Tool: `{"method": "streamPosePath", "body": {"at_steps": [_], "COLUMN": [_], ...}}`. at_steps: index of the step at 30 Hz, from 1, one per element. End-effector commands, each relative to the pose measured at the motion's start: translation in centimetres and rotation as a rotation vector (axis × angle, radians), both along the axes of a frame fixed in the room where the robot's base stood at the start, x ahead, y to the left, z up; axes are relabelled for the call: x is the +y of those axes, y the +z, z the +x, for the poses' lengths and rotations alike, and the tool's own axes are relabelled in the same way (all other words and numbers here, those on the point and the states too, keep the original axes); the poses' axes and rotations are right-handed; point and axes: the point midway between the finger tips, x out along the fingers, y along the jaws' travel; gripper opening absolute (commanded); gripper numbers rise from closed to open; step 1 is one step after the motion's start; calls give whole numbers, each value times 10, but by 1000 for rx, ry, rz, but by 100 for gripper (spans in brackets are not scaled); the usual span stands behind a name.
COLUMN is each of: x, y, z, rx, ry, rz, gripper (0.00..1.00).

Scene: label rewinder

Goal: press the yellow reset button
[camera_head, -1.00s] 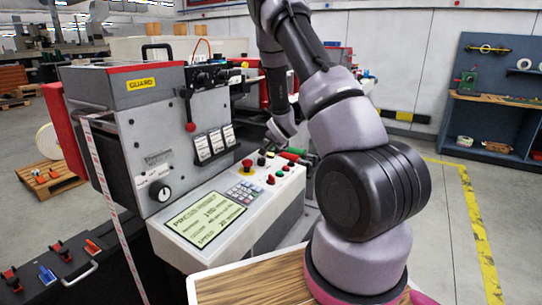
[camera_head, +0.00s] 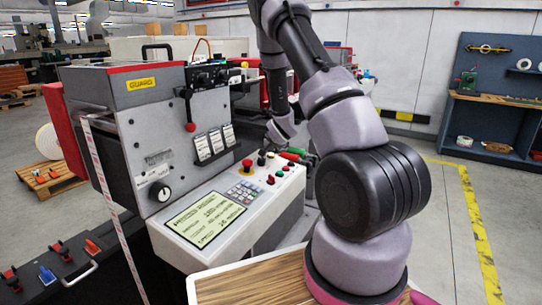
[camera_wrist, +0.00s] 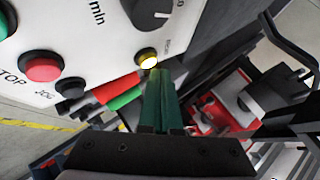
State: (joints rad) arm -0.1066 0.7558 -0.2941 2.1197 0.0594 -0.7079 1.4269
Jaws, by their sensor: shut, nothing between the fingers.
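The yellow reset button (camera_wrist: 147,58) is in the wrist view, at the edge of the white control panel. It has a pale, bright face and a yellow rim. My gripper (camera_wrist: 157,74) is shut and empty, its green fingers side by side. The fingertips appear just below the button in the picture; I cannot tell whether they touch it. In the head view my wrist (camera_head: 281,129) is over the far end of the panel (camera_head: 205,262). The reset button cannot be made out there.
A red button (camera_wrist: 42,66), a dark button (camera_wrist: 71,88) and a black knob (camera_wrist: 150,12) share the panel. Red and green handles (camera_wrist: 120,97) lie beside the fingers. A red mushroom button (camera_head: 247,163) and a keypad (camera_head: 244,191) are nearer in the head view.

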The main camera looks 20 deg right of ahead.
Motion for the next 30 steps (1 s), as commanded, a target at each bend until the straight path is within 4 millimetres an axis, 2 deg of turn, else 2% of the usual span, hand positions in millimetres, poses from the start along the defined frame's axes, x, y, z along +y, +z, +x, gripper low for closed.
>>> {"method": "streamPosePath", "body": {"at_steps": [30], "x": [0], "y": [-10], "z": [1], "rx": [0], "ry": [-1], "rz": [-1], "gripper": [0]}}
